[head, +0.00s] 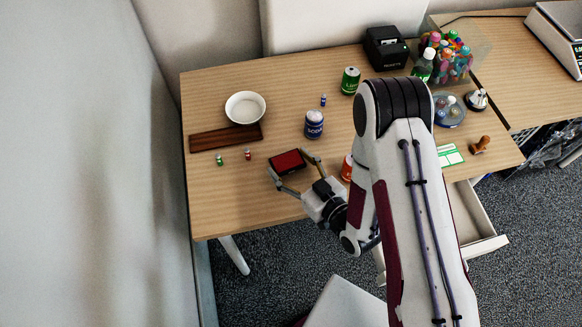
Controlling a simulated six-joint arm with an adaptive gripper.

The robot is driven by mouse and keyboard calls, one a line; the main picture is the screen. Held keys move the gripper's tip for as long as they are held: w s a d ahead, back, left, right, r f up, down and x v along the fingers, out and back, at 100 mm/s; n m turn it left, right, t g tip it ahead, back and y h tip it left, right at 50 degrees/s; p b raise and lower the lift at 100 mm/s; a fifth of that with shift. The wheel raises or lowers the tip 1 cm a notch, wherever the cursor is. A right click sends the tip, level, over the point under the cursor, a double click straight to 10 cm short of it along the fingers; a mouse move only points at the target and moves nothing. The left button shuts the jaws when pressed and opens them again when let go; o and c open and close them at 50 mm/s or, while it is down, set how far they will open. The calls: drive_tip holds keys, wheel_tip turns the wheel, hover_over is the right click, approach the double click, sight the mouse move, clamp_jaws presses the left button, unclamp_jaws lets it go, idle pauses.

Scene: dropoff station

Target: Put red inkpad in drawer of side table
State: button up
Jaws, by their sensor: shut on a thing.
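The red inkpad (287,162) is a small dark-edged block with a red top. It is between the fingers of my gripper (293,167), which is shut on it over the front part of the wooden table (215,205). I cannot tell whether the inkpad is lifted or touches the tabletop. The drawer of the side table (485,226) is pulled out at the right, below the tabletop. Part of the drawer is hidden behind my arm, and the part that shows looks empty.
A blue soda can (314,125) stands behind my gripper, and an orange can (347,168) stands right of it. A white bowl (245,107), a brown board (226,138) and small bottles are at left. A stamp (481,144) and green-white card (450,155) lie near the right edge.

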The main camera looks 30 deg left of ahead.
sight(306, 187)
drive_tip(key=shift+f, duration=1)
drive_tip(key=shift+f, duration=0.1)
drive_tip(key=o, duration=1.2)
drive_tip(key=shift+c, duration=0.2)
drive_tip(key=shift+f, duration=0.1)
drive_tip(key=v, duration=0.4)
drive_tip(key=f+v, duration=0.1)
drive_tip(key=v, duration=0.1)
drive_tip(key=shift+s+d+r, duration=0.1)
drive_tip(key=shift+s+d, duration=0.1)
drive_tip(key=shift+d, duration=0.15)
drive_tip(key=shift+s+d+r, duration=0.2)
drive_tip(key=shift+s+d, duration=0.05)
drive_tip(key=shift+d, duration=0.3)
